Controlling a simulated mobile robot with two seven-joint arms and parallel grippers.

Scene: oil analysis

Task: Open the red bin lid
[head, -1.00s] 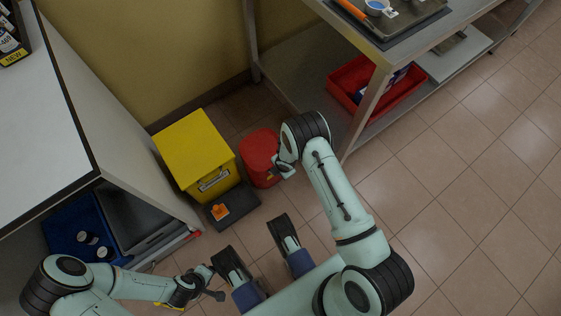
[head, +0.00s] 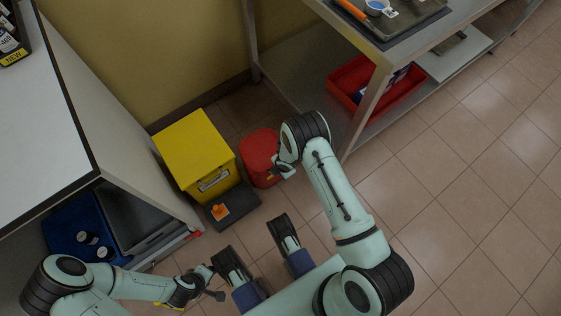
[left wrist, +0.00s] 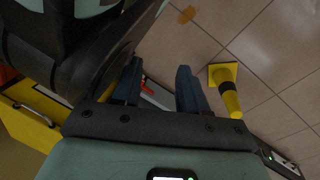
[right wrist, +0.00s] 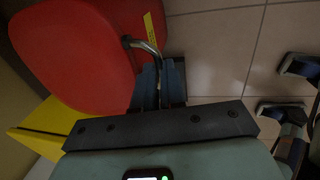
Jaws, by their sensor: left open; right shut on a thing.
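The red bin (head: 258,152) stands on the floor beside the yellow bin, with its lid on top. In the right wrist view the red bin (right wrist: 75,50) fills the upper left, with a bent metal handle (right wrist: 148,46) and a yellow label near it. My right gripper (right wrist: 159,82) is shut on the lower end of the handle; in the head view it is at the bin's right side, partly hidden by my arm. My left gripper (left wrist: 160,85) is open and empty, away from the bin, low at the left in the head view.
The yellow bin (head: 194,150) stands directly left of the red bin, with a dark pedal base and orange piece (head: 220,210) in front. A metal shelf with a red tray (head: 340,80) is at the right. A yellow cone (left wrist: 229,92) stands on the tiled floor. Floor at right is clear.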

